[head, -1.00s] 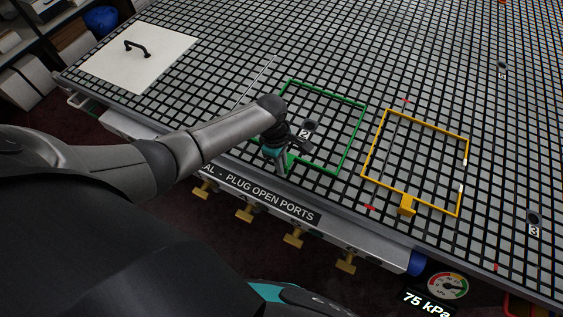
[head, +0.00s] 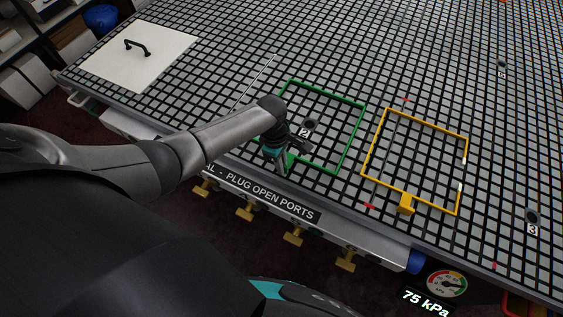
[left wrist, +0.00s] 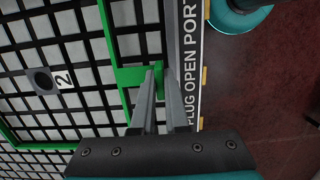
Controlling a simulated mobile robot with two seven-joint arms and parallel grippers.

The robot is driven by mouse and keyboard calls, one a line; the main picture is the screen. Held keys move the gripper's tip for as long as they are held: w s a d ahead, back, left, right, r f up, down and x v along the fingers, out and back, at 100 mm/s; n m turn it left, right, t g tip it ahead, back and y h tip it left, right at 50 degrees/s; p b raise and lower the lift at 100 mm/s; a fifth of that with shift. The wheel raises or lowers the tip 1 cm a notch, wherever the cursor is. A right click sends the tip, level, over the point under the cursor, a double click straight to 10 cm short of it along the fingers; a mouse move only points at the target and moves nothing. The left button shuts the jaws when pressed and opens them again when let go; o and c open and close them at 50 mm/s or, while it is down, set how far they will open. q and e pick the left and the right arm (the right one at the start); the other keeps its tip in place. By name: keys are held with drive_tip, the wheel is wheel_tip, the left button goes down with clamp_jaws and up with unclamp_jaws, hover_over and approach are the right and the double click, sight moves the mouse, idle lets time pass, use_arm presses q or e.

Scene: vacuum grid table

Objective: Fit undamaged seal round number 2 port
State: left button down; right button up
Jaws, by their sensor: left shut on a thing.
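The green seal (head: 351,142) is a square frame with no break in the parts I see. It surrounds the number 2 port (head: 311,124), a dark round hole with a "2" label; the port also shows inside the frame in the left wrist view (left wrist: 42,81). My left gripper (head: 287,171) is shut on the green seal's tab (left wrist: 130,76) at its near side. I cannot tell whether the seal lies flat on the grid. The yellow seal (head: 416,118) lies to the right, with white gaps in its right side. My right gripper is not in view.
The gridded table (head: 230,60) has a white plate with a black handle (head: 137,60) at the far left. The number 3 port (head: 532,217) is at the right. A gauge (head: 447,284) below the front edge reads 75 kPa. Brass valves (head: 293,238) line that edge.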

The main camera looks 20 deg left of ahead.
use_arm(q)
drive_tip(key=shift+f, duration=0.65)
idle(1.2)
drive_tip(key=c, duration=0.8)
unclamp_jaws()
drive_tip(key=shift+c, duration=0.2)
drive_tip(key=shift+r, duration=0.5)
wheel_tip(320, 180, up, 14)
drive_tip(key=a+p, duration=0.2)
drive_tip(key=p, duration=0.1)
drive_tip(key=shift+p, duration=0.3)
drive_tip(key=shift+d, duration=0.15)
